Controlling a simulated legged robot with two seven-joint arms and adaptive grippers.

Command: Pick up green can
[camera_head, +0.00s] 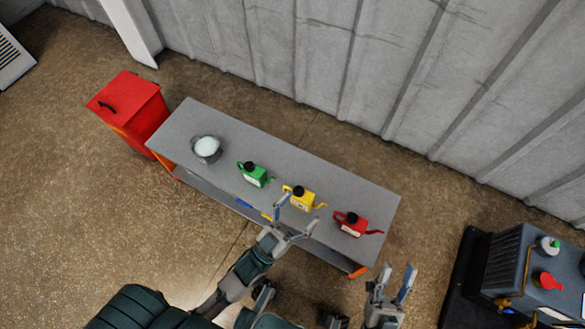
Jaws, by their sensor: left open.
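The green can (253,173) stands on the grey table (325,183), left of the yellow can (301,198). The red can (350,223) stands further right on the same table. My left gripper (299,217) is open and empty, its fingers at the table's front side close to the yellow can and to the right of the green can. I cannot tell its height above the table. My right gripper (396,283) is off the table at the lower right, its fingers spread apart with nothing between them.
A round metal pot (206,149) with pale contents stands on the table's left end. A red cabinet (128,103) adjoins that end. A corrugated wall (400,70) runs behind the table. A dark cart (510,270) with several items is at the lower right.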

